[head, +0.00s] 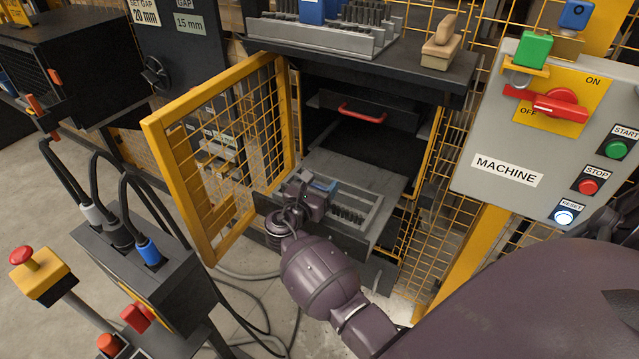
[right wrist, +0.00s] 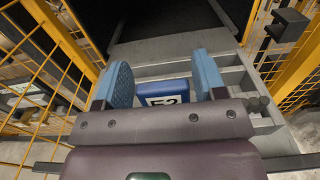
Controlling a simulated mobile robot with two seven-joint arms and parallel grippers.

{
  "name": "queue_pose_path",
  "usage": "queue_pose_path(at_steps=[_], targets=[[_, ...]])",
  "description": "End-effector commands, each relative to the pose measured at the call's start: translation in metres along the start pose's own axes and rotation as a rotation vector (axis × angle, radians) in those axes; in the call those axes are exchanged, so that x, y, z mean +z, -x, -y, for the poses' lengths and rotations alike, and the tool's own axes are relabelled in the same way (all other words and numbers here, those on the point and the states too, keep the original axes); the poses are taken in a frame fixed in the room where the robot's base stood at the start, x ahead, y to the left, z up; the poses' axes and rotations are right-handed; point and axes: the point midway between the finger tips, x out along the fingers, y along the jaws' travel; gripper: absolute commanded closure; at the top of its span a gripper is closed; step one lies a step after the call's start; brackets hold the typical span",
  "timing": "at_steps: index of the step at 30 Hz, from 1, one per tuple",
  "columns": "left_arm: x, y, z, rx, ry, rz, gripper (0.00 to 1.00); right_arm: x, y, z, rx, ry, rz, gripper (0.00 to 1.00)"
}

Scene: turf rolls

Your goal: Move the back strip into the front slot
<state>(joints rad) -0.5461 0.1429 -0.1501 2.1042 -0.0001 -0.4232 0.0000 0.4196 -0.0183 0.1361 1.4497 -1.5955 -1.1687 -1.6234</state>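A grey tray with slots (head: 374,214) sits low in the open machine cabinet. I cannot tell for sure whether this block is the back strip. My right gripper (right wrist: 163,66) is over the tray, its two blue-padded fingers apart. The block shows between and beyond the fingers, with no clear grip on it. In the head view my right gripper (head: 314,190) hides the tray's left part. My left gripper is not in view.
The yellow mesh door (head: 217,150) stands open at the left of the cabinet. A red handle (head: 363,115) is inside above the tray. A shelf (head: 380,62) with a rack of bits (head: 350,42) overhangs it. The grey control panel (head: 545,130) is at the right.

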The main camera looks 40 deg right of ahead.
Motion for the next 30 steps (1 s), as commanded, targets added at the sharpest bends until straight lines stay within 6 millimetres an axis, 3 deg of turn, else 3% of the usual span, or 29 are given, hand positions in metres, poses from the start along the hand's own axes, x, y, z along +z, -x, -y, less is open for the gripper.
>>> queue_pose_path(at_steps=[1, 4, 16, 30], targets=[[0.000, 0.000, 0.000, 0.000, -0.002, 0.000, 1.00, -0.001, 0.000, 0.000, 0.000, 0.001, -0.002, 0.28], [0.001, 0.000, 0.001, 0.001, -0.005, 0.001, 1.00, -0.002, 0.000, 0.000, 0.000, 0.002, -0.003, 0.15], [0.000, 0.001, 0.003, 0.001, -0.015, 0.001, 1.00, -0.004, 0.001, 0.001, 0.000, 0.004, -0.006, 0.15], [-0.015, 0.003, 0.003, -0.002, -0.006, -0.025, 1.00, -0.001, 0.084, 0.001, 0.000, 0.001, -0.005, 0.15]])
